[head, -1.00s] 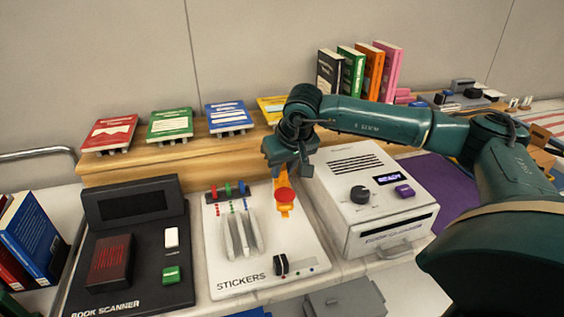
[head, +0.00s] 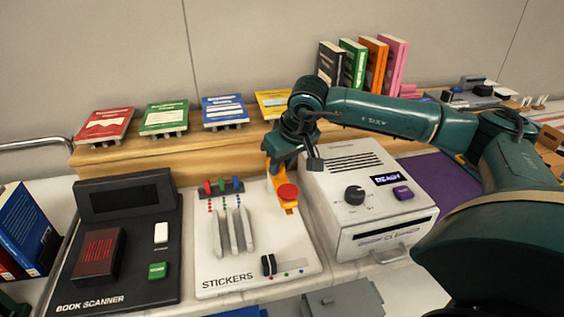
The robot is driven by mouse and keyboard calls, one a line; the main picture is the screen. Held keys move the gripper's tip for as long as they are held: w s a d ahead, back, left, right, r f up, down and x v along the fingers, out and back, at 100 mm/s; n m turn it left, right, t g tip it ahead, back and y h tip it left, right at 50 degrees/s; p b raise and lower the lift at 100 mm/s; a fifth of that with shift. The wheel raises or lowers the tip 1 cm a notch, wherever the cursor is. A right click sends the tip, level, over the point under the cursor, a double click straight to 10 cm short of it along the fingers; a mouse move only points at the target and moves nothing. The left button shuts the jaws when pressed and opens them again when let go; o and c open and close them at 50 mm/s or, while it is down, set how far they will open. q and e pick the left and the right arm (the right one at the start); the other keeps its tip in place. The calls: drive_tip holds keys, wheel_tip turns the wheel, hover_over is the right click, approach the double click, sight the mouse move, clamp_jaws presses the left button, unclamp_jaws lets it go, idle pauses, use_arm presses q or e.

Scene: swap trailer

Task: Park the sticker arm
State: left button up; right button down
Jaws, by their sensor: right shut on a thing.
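The sticker arm (head: 291,207) is orange with a round red knob (head: 288,191) on it. It lies along the right side of the white STICKERS panel (head: 208,262). My right gripper (head: 277,168) reaches in from the right and is shut on the back end of the sticker arm, behind the red knob. The fingertips are partly hidden by the gripper's own body. The panel also bears red, green and blue pegs at its back, grey slotted holders in its middle and a black knob (head: 268,265) at its front. My left gripper is not in view.
A black book scanner (head: 125,282) stands left of the panel. A white machine with a dial and display (head: 347,232) stands close on the right. A wooden shelf (head: 130,156) with several books runs behind. My right forearm spans above the white machine.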

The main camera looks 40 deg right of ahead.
drive_tip(key=shift+d, duration=0.1)
drive_tip(key=c, duration=1.2)
unclamp_jaws()
drive_tip(key=shift+r, duration=0.1)
drive_tip(key=v, duration=1.3)
drive_tip(key=shift+s, duration=0.1)
